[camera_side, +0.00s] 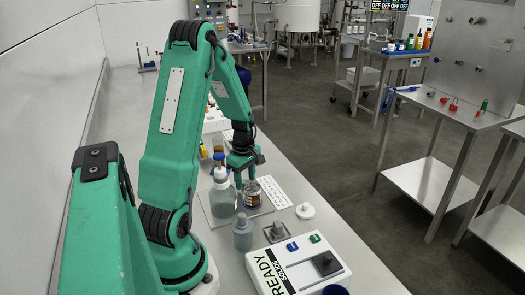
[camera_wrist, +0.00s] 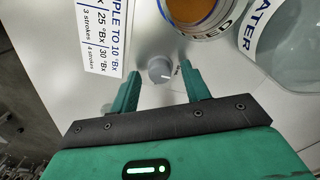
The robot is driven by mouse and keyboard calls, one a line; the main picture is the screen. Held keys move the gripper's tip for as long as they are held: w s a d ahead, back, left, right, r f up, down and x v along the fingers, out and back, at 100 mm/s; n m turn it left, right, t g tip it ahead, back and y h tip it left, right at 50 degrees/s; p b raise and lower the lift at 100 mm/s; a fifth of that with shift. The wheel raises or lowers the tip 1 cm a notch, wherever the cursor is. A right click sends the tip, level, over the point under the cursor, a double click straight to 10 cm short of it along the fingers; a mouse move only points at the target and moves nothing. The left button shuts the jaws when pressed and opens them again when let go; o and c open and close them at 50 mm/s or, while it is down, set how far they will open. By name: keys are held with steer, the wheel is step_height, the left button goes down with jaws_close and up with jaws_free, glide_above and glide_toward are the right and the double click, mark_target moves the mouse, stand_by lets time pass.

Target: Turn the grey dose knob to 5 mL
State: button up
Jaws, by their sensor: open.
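In the wrist view the grey dose knob (camera_wrist: 159,71) stands on a pale panel, with a light pointer line on its face aimed to the right. A small dark marking beside it on the right is too small to read. My gripper (camera_wrist: 160,78) is open, one green finger on each side of the knob, with a gap visible on both sides. In the side view my gripper (camera_side: 243,162) is low over the bench, behind the bottles. The knob cannot be made out there.
A jar of amber liquid (camera_wrist: 195,14) stands close beyond the knob, and a bottle labelled water (camera_wrist: 283,45) is at right. A printed card (camera_wrist: 98,38) lies left. In the side view, a small grey bottle (camera_side: 243,236) and a white READY box (camera_side: 330,284) stand nearer.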

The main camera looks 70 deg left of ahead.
steer(key=shift+f, duration=0.2)
steer(key=c, duration=1)
